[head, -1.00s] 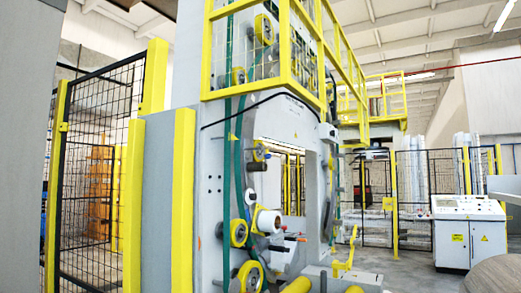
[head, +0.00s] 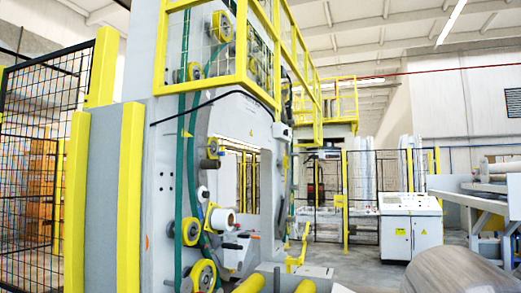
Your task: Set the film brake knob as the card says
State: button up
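The wrapping machine (head: 150,190) stands left of centre, with a large opening in its pale grey panel. A white film roll (head: 222,219) sits on the machine's lower front among yellow wheels. A small black part (head: 232,246) shows just below the roll; I cannot tell whether it is the film brake knob. I cannot make out a card with a setting. My gripper is not in view.
A yellow guard frame (head: 213,84) rises over the machine. A white control cabinet (head: 410,226) stands at the right on open grey floor. A grey bench (head: 470,190) and a rounded grey-brown surface (head: 455,272) are at the right. Black mesh fencing (head: 45,120) stands at the left.

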aim_at(205, 194)
jog(key=z, duration=0.75)
jog(key=k, duration=1)
jog(key=z, duration=0.75)
jog(key=i, duration=2.8)
jog(key=u, duration=0.8)
jog(key=i, duration=1.75)
jog(key=u, duration=1.55)
jog(key=i, duration=1)
jog(key=u, duration=1.05)
